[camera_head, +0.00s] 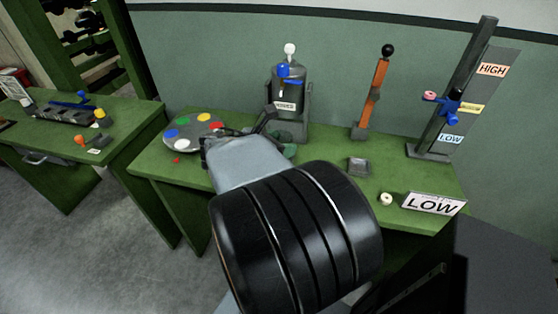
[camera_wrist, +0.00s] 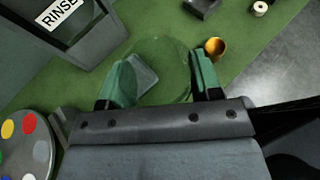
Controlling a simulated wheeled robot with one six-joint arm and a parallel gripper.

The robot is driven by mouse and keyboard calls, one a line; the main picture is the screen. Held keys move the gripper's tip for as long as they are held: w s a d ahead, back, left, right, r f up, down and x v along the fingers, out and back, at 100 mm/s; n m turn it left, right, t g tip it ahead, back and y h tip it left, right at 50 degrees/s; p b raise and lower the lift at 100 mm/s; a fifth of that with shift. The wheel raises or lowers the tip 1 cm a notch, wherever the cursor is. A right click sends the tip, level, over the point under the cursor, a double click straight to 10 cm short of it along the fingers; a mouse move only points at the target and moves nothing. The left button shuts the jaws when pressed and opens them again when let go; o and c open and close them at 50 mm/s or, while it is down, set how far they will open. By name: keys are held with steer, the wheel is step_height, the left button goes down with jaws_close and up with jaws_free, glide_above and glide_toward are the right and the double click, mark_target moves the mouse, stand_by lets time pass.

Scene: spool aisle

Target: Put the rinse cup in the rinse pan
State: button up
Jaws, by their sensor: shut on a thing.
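My gripper (camera_wrist: 163,70) is shut on a clear, green-tinted round thing that looks like the rinse cup (camera_wrist: 172,52); its outline is faint in the wrist view. A grey flat patch shows between the fingers, and I cannot tell what it is. In the head view, my gripper (camera_head: 280,137) is over the green bench in front of the dispenser, and my arm hides most of the cup.
The dispenser with a RINSE label (camera_head: 287,92) stands behind my gripper. A paint palette (camera_head: 186,130) lies left. An orange lever (camera_head: 375,90), a post with a blue slider (camera_head: 440,108), a white spool (camera_head: 386,198) and a LOW sign (camera_head: 433,204) stand right. A brass round thing (camera_wrist: 215,47) is by the right finger.

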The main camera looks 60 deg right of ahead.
mark_target(282, 139)
steer(key=shift+s+f+m+g+y, duration=0.15)
steer(key=shift+s+m+g, duration=0.15)
steer(key=shift+s, duration=0.35)
steer(key=shift+s+m+g+y, duration=0.15)
steer(key=shift+s+m+g, duration=0.15)
steer(key=shift+s, duration=0.3)
steer(key=w+d+f, duration=0.1)
steer(key=w+d, duration=0.1)
steer(key=w+d+f, duration=0.1)
steer(key=d, duration=0.1)
steer(key=w+d+f+b, duration=0.1)
steer(key=w+d+f, duration=0.1)
steer(key=shift+w+d, duration=0.25)
steer(key=shift+w, duration=0.1)
steer(key=w+d+f, duration=0.2)
steer(key=f, duration=0.1)
steer(key=w+d+f, duration=0.1)
steer(key=f, duration=0.1)
steer(key=shift+b, duration=0.35)
steer(key=shift+w+d+f, duration=0.2)
steer(key=shift+d+f, duration=0.05)
steer(key=shift+f, duration=1.65)
steer(key=shift+f+b, duration=0.1)
steer(key=shift+b, duration=0.2)
steer(key=shift+f, duration=0.15)
steer(key=o, duration=0.9)
